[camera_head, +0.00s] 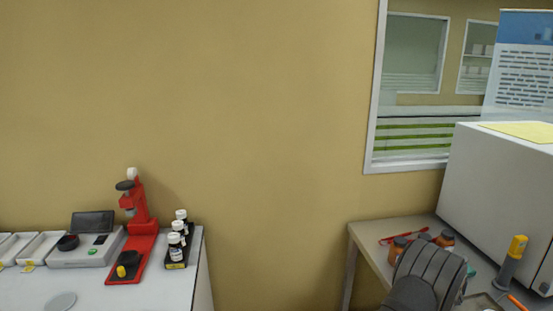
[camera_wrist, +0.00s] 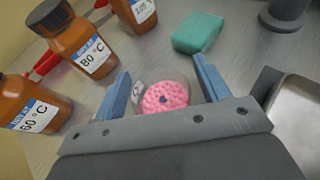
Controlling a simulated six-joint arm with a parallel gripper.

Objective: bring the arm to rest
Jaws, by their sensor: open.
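My gripper (camera_wrist: 164,90) is open in the wrist view, its two blue-grey fingers spread apart. In the head view my grey arm (camera_head: 420,280) is low at the right, over the right-hand table (camera_head: 362,234). The fingers are hidden in that view.
Brown bottles labelled 60 °C (camera_wrist: 32,105) and 80 °C (camera_wrist: 78,42) stand left of my gripper. A green sponge (camera_wrist: 198,32) and a metal tray (camera_wrist: 290,108) lie to the right. A white box-shaped machine (camera_head: 495,185) stands behind. The left table holds a red press (camera_head: 142,225).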

